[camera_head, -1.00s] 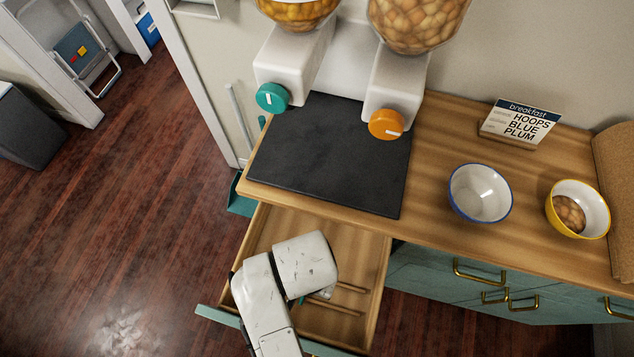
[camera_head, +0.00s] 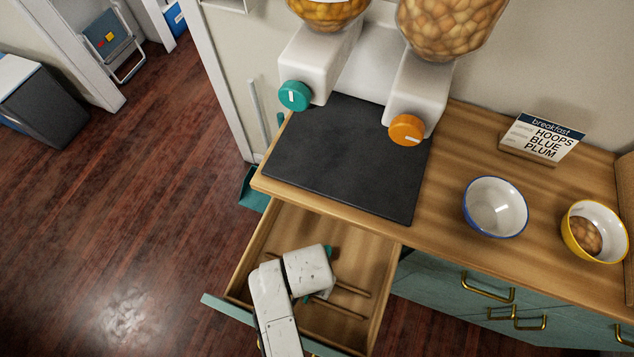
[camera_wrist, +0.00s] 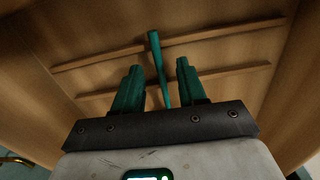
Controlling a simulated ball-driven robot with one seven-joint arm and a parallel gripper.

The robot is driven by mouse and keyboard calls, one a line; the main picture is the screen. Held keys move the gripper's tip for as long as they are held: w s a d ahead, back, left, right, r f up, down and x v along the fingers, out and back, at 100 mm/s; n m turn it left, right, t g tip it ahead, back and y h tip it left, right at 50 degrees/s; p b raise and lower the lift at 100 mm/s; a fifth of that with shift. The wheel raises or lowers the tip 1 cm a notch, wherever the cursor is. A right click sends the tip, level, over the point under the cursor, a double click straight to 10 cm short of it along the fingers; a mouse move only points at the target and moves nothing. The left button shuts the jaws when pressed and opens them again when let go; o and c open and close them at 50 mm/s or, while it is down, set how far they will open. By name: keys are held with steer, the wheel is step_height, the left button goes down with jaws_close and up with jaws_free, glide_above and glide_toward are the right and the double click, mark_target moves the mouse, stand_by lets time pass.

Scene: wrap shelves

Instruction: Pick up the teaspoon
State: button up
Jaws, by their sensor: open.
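A slim teal utensil, which looks like the teaspoon (camera_wrist: 156,50), lies in the open wooden drawer (camera_head: 345,250). In the wrist view it runs lengthwise between the fingers, across the drawer's raised ribs. Its lower end passes behind the gripper's dark palm bar, so its full shape is hidden. My gripper (camera_wrist: 159,68) is open, with one teal finger on each side of the utensil. A gap shows between it and each finger. In the head view my white arm reaches down over the drawer and hides most of the gripper and utensil.
Two thin wooden ribs (camera_wrist: 226,73) cross the drawer floor. Above the drawer, the counter holds a black mat (camera_head: 350,155), a blue-rimmed empty bowl (camera_head: 495,207), a yellow-rimmed bowl (camera_head: 594,231) with cereal, a breakfast sign (camera_head: 542,139) and two dispensers. The drawer walls surround my gripper.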

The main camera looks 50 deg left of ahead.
steer(key=shift+f, duration=0.15)
jaws_close()
stand_by(0.5)
